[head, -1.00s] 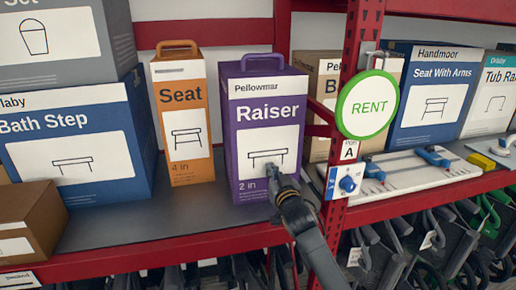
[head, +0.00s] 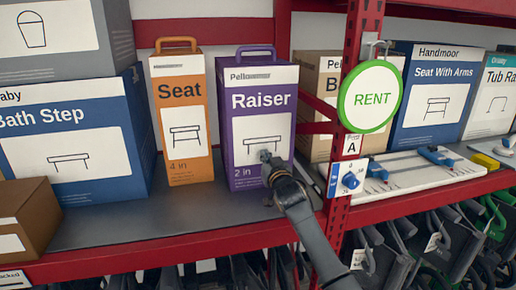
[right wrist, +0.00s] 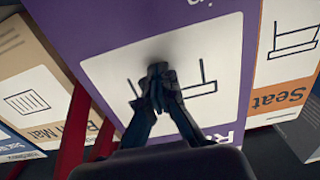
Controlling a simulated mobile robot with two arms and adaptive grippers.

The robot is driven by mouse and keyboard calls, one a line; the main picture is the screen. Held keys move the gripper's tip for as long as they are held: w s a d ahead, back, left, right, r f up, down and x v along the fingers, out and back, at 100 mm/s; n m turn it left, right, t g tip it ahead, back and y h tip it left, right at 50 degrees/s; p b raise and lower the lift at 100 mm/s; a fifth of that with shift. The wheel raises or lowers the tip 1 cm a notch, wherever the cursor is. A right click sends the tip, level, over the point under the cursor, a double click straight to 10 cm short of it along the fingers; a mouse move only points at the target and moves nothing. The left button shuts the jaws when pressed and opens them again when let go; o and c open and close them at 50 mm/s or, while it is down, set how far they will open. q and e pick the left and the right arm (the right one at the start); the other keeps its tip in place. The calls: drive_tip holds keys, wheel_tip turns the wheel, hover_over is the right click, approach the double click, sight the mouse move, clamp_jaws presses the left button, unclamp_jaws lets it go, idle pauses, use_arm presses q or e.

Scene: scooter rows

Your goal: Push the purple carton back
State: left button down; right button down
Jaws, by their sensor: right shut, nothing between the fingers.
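The purple carton (head: 228,130), labelled Raiser, stands upright on the grey shelf, with a handle on top. My right gripper (head: 265,156) is shut and empty, its fingertips at the lower part of the carton's white label. In the right wrist view the shut fingertips (right wrist: 158,72) meet the front face of the purple carton (right wrist: 110,25), seemingly touching it. The fingers cover part of the bench drawing. My left gripper does not show.
An orange Seat carton (head: 181,115) stands close on the left. The shelf (head: 150,222) is clear in front, with a red front edge (head: 180,250).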

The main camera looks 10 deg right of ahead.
drive_tip(key=w+b, duration=0.9)
drive_tip(key=s+p, duration=1.2)
drive_tip(key=p, duration=0.1)
drive_tip(key=shift+s, duration=0.25)
drive_tip(key=shift+f, duration=0.1)
idle(0.4)
